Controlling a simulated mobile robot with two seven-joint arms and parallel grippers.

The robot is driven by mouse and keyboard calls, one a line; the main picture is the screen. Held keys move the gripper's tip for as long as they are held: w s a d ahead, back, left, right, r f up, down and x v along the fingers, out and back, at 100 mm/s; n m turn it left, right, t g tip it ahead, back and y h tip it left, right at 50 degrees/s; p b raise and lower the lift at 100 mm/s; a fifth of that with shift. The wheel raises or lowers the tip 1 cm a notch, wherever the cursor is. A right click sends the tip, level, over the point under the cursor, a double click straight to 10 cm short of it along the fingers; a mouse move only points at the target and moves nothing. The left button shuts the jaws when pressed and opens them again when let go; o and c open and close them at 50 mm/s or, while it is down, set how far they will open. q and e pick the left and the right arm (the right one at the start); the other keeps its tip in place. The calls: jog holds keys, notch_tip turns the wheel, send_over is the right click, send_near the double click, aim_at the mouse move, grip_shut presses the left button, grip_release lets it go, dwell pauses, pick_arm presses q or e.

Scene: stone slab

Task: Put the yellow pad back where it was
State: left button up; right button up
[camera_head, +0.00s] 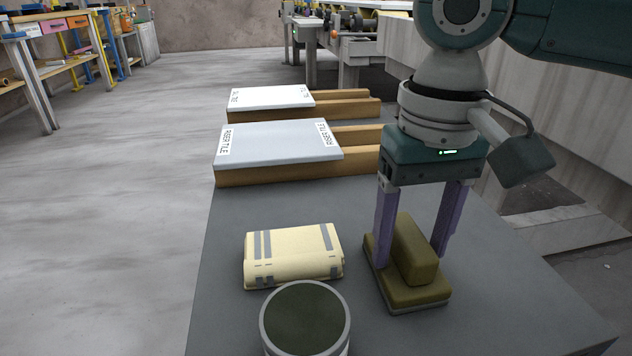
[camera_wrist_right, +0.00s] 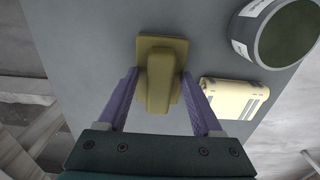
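The yellow pad (camera_head: 418,257), an olive-yellow block with a raised grip on a flat base, rests on the grey slab top (camera_head: 300,210) at right. It also shows in the right wrist view (camera_wrist_right: 159,78). My right gripper (camera_head: 413,258) points down over it, its purple fingers on either side of the raised grip. The wrist view shows gaps between the fingers (camera_wrist_right: 159,73) and the grip, so the gripper is open and not clamped on it. My left gripper is not in view.
A cream folded cloth with grey stripes (camera_head: 293,254) lies left of the pad. A round tub with a dark green top (camera_head: 305,318) stands in front. Two white riser tiles (camera_head: 278,143) (camera_head: 270,97) lie on wooden bars (camera_head: 355,136) behind. The slab's right front is clear.

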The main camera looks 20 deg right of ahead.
aim_at(413, 237)
jog(key=shift+r, duration=0.2)
notch_tip(413, 237, up, 12)
jog(key=p, duration=0.7)
jog(key=s+a+f+n+y, duration=0.1)
jog(key=s+a+f, duration=0.1)
jog(key=a, duration=0.1)
jog(key=s+a+f+n+t+y, duration=0.1)
jog(key=s+a+f+n, duration=0.1)
jog(key=s+a+f, duration=0.1)
jog(key=s+a+f+n+t+y, duration=0.1)
jog(key=s+a+f+n, duration=0.1)
jog(key=a, duration=0.3)
jog(key=shift+s+f, duration=0.3)
jog(key=shift+f, duration=0.15)
jog(key=s+d+f+t+h, duration=0.1)
jog(key=s+d+h, duration=0.1)
jog(key=s+d, duration=0.6)
jog(key=shift+f+t+h, duration=0.3)
jog(key=shift+f+h, duration=0.1)
